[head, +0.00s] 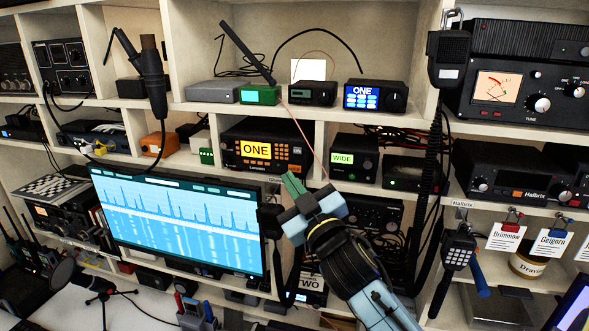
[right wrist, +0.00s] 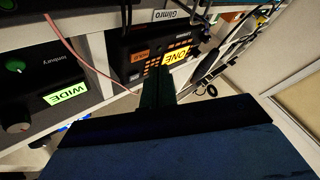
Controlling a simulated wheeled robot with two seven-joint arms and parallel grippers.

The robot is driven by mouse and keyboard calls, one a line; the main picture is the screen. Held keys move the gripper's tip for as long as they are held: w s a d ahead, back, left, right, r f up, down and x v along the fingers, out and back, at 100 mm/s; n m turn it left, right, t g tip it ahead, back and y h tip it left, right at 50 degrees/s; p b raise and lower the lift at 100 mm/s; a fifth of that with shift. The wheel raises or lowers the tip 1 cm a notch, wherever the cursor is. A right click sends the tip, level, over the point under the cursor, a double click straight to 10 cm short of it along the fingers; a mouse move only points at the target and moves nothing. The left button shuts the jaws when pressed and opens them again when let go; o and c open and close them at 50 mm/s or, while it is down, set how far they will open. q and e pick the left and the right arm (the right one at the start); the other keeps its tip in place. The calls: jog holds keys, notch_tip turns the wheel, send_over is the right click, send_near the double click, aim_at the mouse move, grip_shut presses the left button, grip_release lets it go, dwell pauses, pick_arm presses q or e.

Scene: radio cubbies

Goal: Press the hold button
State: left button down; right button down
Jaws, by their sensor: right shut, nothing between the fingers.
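A black radio (head: 249,162) with a yellow screen reading ONE and orange-lit buttons stands on the middle shelf. In the right wrist view the radio (right wrist: 127,63) appears turned over, with a small orange-lit key (right wrist: 140,55) beside its orange keypad. The lettering on that key is too small to read surely. My right gripper (head: 293,184) is shut and empty, just below and in front of the radio's right part. In the right wrist view its green fingers (right wrist: 157,88) point at the radio and hide part of its front. I cannot tell any contact. My left gripper is out of view.
A radio with a green WIDE screen (head: 353,158) stands right of the radio. A large monitor (head: 180,222) stands below left. A thin pink cable (head: 309,146) hangs between the radios. A handset (head: 459,248) hangs at the right.

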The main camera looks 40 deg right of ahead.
jog(key=s+a, duration=0.1)
jog(key=a, duration=0.1)
jog(key=s+a, duration=0.2)
jog(key=shift+s, duration=0.1)
